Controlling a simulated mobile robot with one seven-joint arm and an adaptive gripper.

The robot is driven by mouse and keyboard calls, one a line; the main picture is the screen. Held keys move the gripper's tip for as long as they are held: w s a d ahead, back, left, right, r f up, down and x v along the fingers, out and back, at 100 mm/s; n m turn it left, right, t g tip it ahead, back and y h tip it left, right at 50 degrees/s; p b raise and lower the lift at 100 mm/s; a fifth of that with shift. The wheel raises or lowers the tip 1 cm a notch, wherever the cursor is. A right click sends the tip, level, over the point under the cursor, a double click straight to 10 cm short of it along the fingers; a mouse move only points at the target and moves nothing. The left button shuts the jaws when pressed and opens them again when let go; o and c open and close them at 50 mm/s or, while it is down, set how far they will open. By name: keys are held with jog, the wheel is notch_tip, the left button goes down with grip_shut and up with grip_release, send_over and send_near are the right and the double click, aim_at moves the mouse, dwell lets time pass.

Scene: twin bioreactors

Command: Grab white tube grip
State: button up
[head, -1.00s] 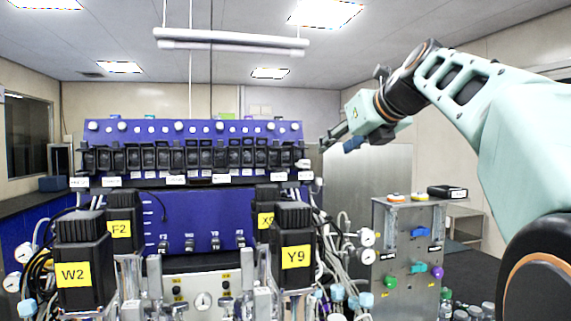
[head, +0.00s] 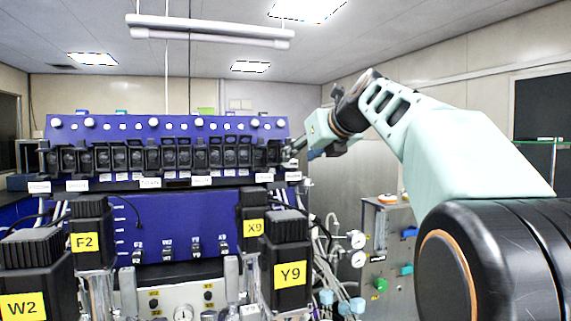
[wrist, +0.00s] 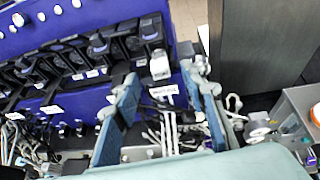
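A small white block, which looks like the white tube grip (wrist: 159,66), sits at the end of the row of black clamps in the wrist view. My gripper (wrist: 161,80) is open, its two blue fingers apart, with the white piece showing between the fingertips. I cannot tell the depth gap, and no contact shows. In the head view my gripper (head: 294,152) is at the right end of the blue panel, and the grip cannot be made out clearly there.
The row of black clamps (head: 165,155) runs along the blue panel (head: 185,215). Black motors, one labelled Y9 (head: 287,255), stand in front. Tubes and gauges (head: 356,240) hang right of the panel, beside a grey cabinet (head: 385,222).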

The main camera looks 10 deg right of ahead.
aim_at(294, 160)
jog(key=x, duration=0.4)
jog(key=shift+w+a+f+p, duration=0.1)
jog(key=shift+w+p, duration=0.1)
jog(key=shift+p, duration=0.2)
jog(key=shift+s, duration=0.15)
jog(key=shift+c, duration=0.3)
jog(key=c, duration=1)
grip_shut()
